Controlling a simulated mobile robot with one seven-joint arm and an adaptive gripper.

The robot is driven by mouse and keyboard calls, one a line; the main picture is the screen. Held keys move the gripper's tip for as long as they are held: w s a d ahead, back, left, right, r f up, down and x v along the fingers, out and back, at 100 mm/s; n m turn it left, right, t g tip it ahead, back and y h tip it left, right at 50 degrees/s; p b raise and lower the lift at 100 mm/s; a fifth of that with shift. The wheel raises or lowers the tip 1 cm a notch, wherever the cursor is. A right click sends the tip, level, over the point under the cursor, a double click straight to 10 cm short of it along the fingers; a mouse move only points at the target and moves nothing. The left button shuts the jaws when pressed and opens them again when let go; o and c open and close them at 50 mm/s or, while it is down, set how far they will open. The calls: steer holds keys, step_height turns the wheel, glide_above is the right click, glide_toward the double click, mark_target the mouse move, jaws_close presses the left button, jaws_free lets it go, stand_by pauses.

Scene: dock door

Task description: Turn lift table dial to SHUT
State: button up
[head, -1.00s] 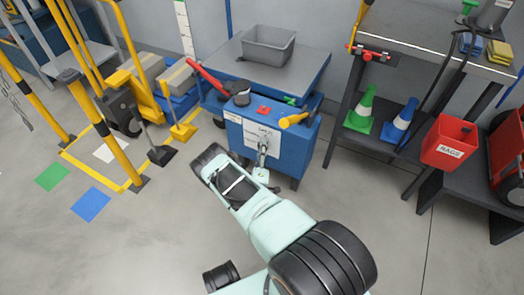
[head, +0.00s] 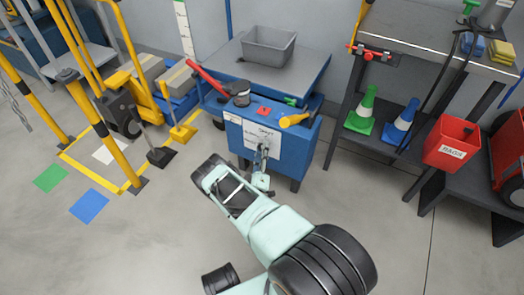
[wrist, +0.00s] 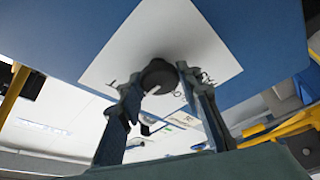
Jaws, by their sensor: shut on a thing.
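The blue lift table (head: 290,148) stands at the centre of the head view, with a white label plate (head: 248,135) on its front face. In the wrist view a round dark dial (wrist: 159,76) sits on the white plate (wrist: 135,50). My gripper (wrist: 165,92) has its two fingers on either side of the dial and is shut on it. The fingers cover part of the plate's lettering, so I cannot read the words or the dial's setting. In the head view my gripper (head: 264,150) reaches the plate and hides the dial.
A grey bin (head: 268,46) stands on the lift table top. Yellow posts (head: 105,130) stand at left. A shelf with cones (head: 364,110) and a red bin (head: 450,143) is at right.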

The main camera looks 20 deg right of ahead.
steer(key=o, duration=1.2)
steer(key=shift+c, duration=0.2)
steer(key=shift+r, duration=0.1)
step_height(320, 180, up, 10)
steer(key=shift+f, duration=0.1)
